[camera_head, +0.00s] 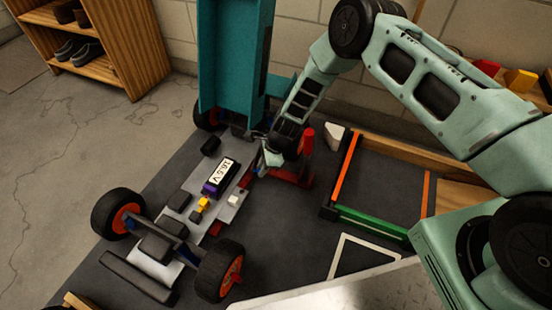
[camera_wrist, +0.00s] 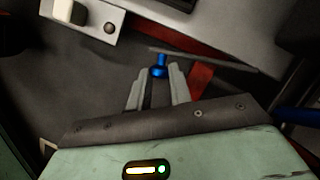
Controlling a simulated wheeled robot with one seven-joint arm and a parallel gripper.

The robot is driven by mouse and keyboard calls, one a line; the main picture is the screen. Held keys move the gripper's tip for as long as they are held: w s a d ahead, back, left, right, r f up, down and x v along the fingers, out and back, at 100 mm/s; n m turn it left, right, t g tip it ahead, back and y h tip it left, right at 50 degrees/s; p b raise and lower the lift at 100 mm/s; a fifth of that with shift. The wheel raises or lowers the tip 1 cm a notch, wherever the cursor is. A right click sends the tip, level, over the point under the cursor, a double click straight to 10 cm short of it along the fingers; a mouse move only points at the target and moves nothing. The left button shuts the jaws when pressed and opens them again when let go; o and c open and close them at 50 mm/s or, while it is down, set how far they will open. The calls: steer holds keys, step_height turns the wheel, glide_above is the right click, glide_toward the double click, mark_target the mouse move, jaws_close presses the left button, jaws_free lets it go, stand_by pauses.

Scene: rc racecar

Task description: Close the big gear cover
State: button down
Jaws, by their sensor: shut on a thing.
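The racecar chassis (camera_head: 160,247) lies on a dark mat, with its teal body shell (camera_head: 228,60) raised steeply at the far end. My gripper (camera_head: 262,163) is low beside the chassis's far right part, near the base of the shell. In the wrist view, my gripper (camera_wrist: 157,82) is shut on a small blue knob (camera_wrist: 159,68). A thin grey bar (camera_wrist: 205,58) runs right from near the knob, with a red part (camera_wrist: 201,74) below it. I cannot tell for certain which part is the gear cover.
A black battery box with a display (camera_head: 220,176) sits on the chassis. A red stand (camera_head: 306,140) is right of my gripper. A wood, orange and green frame (camera_head: 370,222) lies further right. A wooden shelf (camera_head: 125,45) with shoes stands at the back left.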

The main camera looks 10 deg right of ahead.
steer(key=shift+w+a+m+t+p, duration=0.15)
steer(key=shift+a+m+t+p, duration=0.1)
steer(key=shift+a+m+p, duration=0.3)
steer(key=shift+w+a+m+t+p, duration=0.1)
steer(key=shift+a+m+t+p, duration=0.2)
steer(key=shift+a+m, duration=0.45)
steer(key=shift+d, duration=0.1)
steer(key=c, duration=1.5)
jaws_free()
steer(key=shift+c, duration=0.2)
steer(key=p+v, duration=0.8)
steer(key=v, duration=0.9)
steer(key=shift+r, duration=0.2)
steer(key=shift+w, duration=0.1)
